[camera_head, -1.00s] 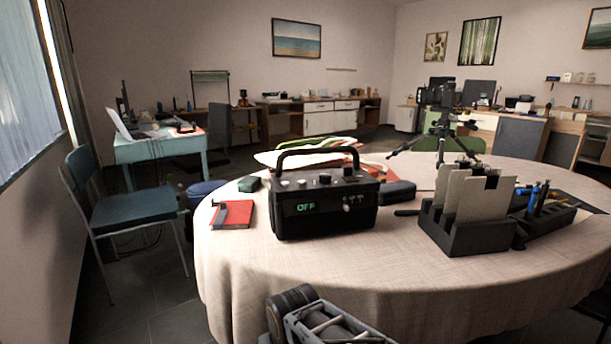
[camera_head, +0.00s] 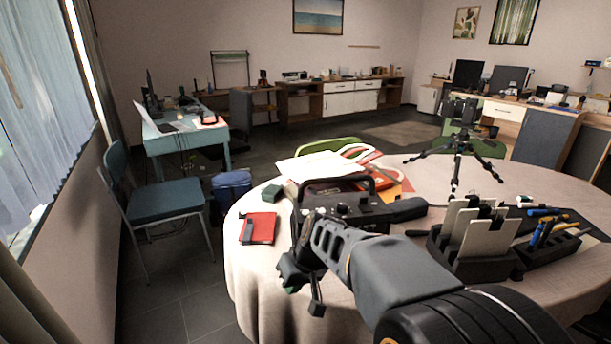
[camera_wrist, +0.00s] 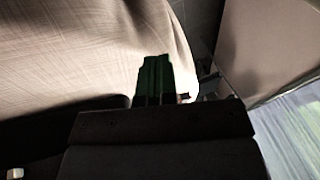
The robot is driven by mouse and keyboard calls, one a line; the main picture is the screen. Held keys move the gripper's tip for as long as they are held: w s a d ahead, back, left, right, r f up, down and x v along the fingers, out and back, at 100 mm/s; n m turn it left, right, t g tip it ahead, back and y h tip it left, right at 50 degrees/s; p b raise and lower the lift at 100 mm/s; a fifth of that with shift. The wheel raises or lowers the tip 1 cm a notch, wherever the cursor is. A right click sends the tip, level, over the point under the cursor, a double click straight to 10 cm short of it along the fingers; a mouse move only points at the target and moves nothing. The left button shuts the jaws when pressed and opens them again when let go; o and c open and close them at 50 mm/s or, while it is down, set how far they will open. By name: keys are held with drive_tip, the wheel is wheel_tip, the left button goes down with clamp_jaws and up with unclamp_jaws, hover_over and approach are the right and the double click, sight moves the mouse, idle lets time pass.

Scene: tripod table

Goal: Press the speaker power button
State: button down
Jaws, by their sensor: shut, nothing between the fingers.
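The speaker (camera_head: 368,209) is a dark box with a top handle and knobs, standing on the round table. In the head view my arm and gripper cover most of its front, so the display and front controls are hidden there. I cannot make out which control is the power button. My gripper (camera_head: 291,288) is at the speaker's front left, pointing down near the table's front edge. In the wrist view my gripper (camera_wrist: 154,60) shows its dark fingers together and empty, with tablecloth beyond. A dark shape at lower left there may be the speaker.
A red notebook (camera_head: 258,228) lies left of the speaker. A black organizer (camera_head: 470,262) with upright cards stands to the right, beside a pen tray (camera_head: 548,255). A small tripod (camera_head: 455,170) stands behind. A blue chair (camera_head: 165,198) is left of the table (camera_head: 262,300).

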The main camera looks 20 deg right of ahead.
drive_tip(key=w+d+r+t+y+p, duration=0.1)
drive_tip(key=w+d+r+p, duration=0.15)
drive_tip(key=r+p, duration=0.35)
drive_tip(key=w+d+r+y+p, duration=0.1)
drive_tip(key=w+r+p, duration=0.3)
drive_tip(key=r, duration=0.3)
wheel_tip(320, 180, up, 9)
drive_tip(key=t+p, duration=0.3)
drive_tip(key=p, duration=0.8)
hover_over(308, 211)
drive_tip(key=shift+m+y+b, duration=0.3)
drive_tip(key=shift+y, duration=0.1)
wheel_tip(308, 211, down, 7)
drive_tip(key=b, duration=0.3)
drive_tip(key=shift+f, duration=0.15)
drive_tip(key=shift+f+b, duration=0.8)
drive_tip(key=shift+b, duration=0.35)
drive_tip(key=shift+f+b, duration=0.8)
drive_tip(key=shift+b, duration=0.7)
drive_tip(key=shift+r, duration=0.8)
